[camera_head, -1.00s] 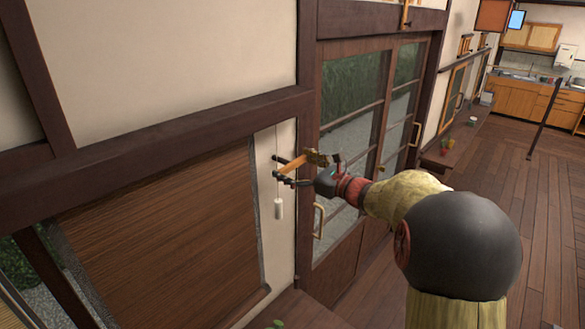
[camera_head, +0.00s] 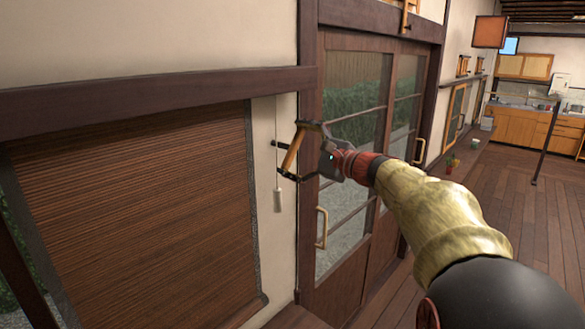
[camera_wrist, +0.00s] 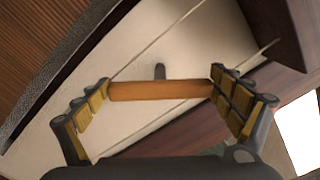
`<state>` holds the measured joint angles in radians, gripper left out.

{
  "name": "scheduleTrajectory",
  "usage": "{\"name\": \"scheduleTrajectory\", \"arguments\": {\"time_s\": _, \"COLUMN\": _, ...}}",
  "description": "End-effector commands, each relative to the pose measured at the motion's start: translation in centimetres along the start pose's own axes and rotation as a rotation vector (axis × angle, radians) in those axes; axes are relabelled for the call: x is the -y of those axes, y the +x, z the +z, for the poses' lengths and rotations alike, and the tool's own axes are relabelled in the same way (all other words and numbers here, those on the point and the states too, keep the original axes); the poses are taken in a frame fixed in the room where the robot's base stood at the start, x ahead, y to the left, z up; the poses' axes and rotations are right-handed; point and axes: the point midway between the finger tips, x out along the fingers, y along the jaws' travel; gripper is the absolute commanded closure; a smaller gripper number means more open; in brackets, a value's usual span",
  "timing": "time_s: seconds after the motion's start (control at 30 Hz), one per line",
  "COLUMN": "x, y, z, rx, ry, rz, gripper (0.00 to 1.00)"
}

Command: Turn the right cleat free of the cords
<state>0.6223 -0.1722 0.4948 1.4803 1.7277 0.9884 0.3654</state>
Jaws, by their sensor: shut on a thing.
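The right cleat, an orange-brown wooden bar (camera_wrist: 160,90), spans between my two fingers in the wrist view. A short dark stem (camera_wrist: 159,71) shows behind its middle, against the pale wall. In the head view the cleat (camera_head: 293,151) stands slanted, close to upright, between my fingers. My gripper (camera_head: 288,150) is shut on it, one finger at each end; it also shows in the wrist view (camera_wrist: 160,91). A thin cord (camera_head: 276,140) hangs just left of it, ending in a white pull (camera_head: 278,201). Thin lines, apparently cords, cross the wall in the wrist view; whether any touches the cleat cannot be told.
A brown slatted blind (camera_head: 140,200) hangs left of the cleat. Dark-framed glass doors (camera_head: 350,160) with a pale handle (camera_head: 321,228) stand close on the right. A dark beam (camera_head: 150,92) runs above. Open wooden floor (camera_head: 520,210) lies to the right.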

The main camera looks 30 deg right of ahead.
Motion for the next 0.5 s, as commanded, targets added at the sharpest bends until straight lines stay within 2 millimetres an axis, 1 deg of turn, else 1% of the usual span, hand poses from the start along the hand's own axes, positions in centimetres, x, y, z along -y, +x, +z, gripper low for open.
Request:
{"name": "scheduleTrajectory", "arguments": {"time_s": 0.03, "x": -0.71, "y": 0.01, "z": -0.48, "rx": 0.001, "ry": -0.044, "rz": 0.0, "gripper": 0.32}}
{"name": "scheduleTrajectory", "arguments": {"time_s": 0.5, "x": -0.81, "y": 0.05, "z": -0.52, "rx": 0.0, "ry": -0.452, "rz": 0.002, "gripper": 0.32}}
